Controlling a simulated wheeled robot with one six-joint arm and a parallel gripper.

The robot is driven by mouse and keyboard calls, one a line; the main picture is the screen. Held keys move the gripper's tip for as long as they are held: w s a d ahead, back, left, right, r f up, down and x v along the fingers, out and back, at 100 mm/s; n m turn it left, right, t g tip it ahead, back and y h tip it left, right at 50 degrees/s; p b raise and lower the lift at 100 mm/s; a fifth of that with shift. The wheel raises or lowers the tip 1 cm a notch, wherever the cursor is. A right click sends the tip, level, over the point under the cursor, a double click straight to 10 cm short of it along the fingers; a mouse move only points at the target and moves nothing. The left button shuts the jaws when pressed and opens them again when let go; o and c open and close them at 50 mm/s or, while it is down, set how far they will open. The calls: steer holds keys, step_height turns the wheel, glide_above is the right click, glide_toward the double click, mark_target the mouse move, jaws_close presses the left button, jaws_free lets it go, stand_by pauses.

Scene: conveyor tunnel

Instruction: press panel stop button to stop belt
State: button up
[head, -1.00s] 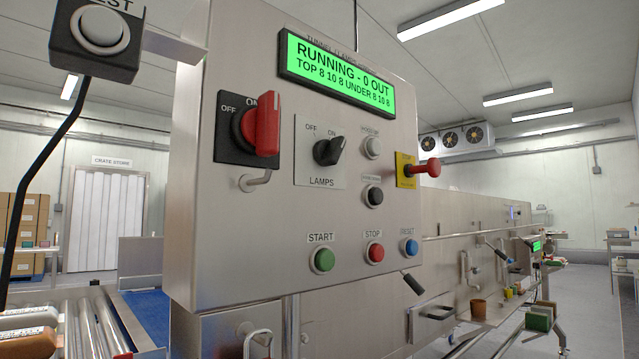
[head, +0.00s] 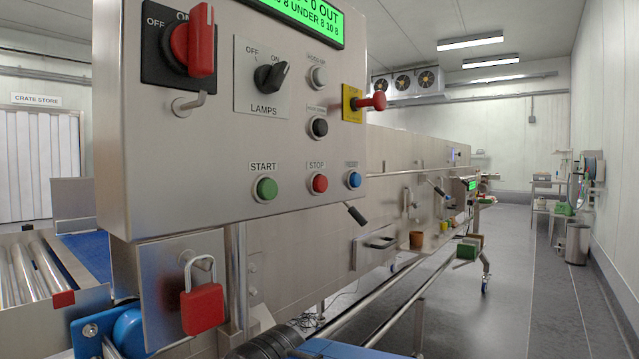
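The red STOP button (head: 320,183) is on the lower part of the steel control panel (head: 215,140), under its STOP label. The green START button (head: 265,188) is to its left and the blue button (head: 354,180) to its right. The green display (head: 296,14) is cut off by the top edge; "0 OUT" and "8 UNDER 8 10 8" show. Nothing touches the STOP button. My gripper is not in view.
A red rotary switch (head: 200,42), a lamps switch (head: 270,77) and a red knob on a yellow plate (head: 374,101) stick out of the panel. A red padlock (head: 202,308) hangs below. Rollers (head: 22,270) lie left. The floor aisle (head: 525,290) at right is clear.

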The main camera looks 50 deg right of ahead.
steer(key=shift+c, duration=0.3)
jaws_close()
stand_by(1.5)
